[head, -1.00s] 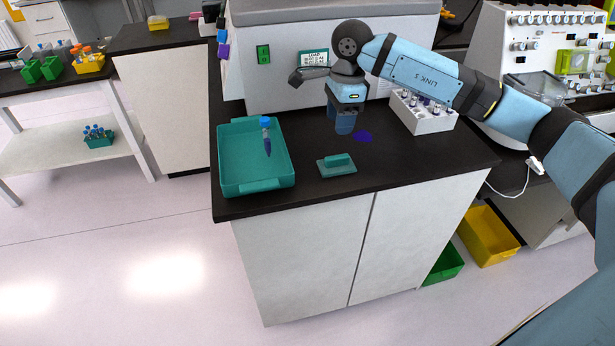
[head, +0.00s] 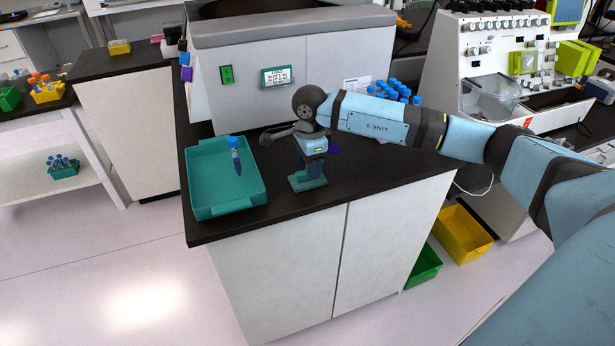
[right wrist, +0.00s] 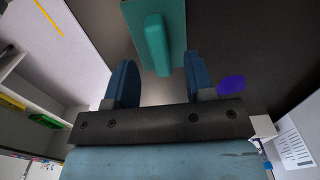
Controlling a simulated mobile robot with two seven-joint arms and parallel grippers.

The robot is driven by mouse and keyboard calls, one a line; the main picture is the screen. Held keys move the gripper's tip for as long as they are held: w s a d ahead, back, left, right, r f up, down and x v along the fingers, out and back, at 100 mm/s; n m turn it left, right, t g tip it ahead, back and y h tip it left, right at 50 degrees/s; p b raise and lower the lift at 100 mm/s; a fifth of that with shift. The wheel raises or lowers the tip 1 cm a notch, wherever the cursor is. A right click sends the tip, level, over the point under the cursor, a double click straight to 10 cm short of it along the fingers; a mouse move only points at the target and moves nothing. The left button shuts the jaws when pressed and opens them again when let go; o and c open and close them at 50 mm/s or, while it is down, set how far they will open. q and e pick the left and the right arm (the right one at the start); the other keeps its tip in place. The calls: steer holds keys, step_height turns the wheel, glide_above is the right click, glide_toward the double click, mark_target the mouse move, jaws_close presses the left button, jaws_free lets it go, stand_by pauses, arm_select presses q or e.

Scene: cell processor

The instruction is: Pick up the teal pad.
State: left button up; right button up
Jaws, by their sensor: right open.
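The teal pad (head: 306,182), a flat plate with a raised handle, lies on the black counter near its front edge. My right gripper (head: 312,166) is directly above it and hides part of it in the head view. In the right wrist view the pad (right wrist: 178,22) is ahead of the open fingers (right wrist: 160,62). Its handle lines up with the gap between them, with space on both sides. Contact with the handle cannot be told. My left gripper is not in view.
A teal tray (head: 250,205) is left of the pad, with a blue-capped tube (head: 235,156) in it. A purple patch (head: 334,148) lies behind the gripper. A grey machine (head: 245,75) stands behind. Several blue-capped tubes (head: 395,88) are behind my arm.

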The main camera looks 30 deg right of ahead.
step_height(320, 180, down, 3)
steer(key=shift+r, duration=0.15)
jaws_close()
steer(key=shift+r, duration=0.1)
step_height(320, 180, up, 20)
steer(key=shift+b, duration=0.4)
stand_by(0.5)
